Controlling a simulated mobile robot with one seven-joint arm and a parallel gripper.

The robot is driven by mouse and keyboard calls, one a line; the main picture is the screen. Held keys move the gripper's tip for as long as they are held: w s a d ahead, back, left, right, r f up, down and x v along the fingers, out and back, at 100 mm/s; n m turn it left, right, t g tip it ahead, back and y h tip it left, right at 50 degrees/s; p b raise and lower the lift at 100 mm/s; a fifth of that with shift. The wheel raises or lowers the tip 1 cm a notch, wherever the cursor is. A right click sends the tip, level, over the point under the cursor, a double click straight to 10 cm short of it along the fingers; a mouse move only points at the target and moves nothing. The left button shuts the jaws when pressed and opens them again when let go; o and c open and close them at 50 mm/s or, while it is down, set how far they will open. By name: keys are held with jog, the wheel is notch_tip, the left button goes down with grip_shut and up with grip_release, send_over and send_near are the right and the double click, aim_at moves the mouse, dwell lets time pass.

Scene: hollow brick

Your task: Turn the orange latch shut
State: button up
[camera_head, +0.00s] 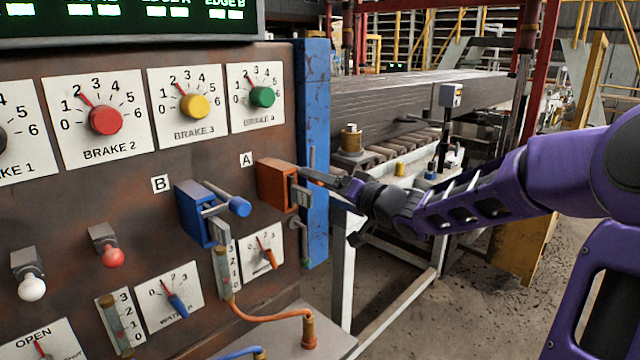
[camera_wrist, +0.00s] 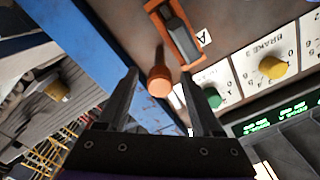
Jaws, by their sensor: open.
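The orange latch (camera_head: 275,185), marked A, is fixed to the right side of the rusty panel. Its orange housing with a grey block inside also shows in the wrist view (camera_wrist: 153,6). The round orange handle end (camera_wrist: 159,82) appears between my fingers in the wrist view, with a gap on each side. My gripper (camera_head: 318,175) is open and reaches in from the right, close to the latch. The fingers point toward the panel. In the head view my gripper covers most of the handle, and I cannot tell whether a finger touches it.
A blue latch (camera_head: 196,214), marked B, sits just left, its handle sticking out. A blue post (camera_head: 313,110) stands at the panel's right edge. A green knob (camera_head: 262,97) is above, an orange hose (camera_head: 270,314) below.

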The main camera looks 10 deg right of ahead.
jog(key=shift+w+a, duration=0.1)
jog(key=shift+w, duration=0.05)
jog(key=shift+c, duration=0.4)
grip_shut()
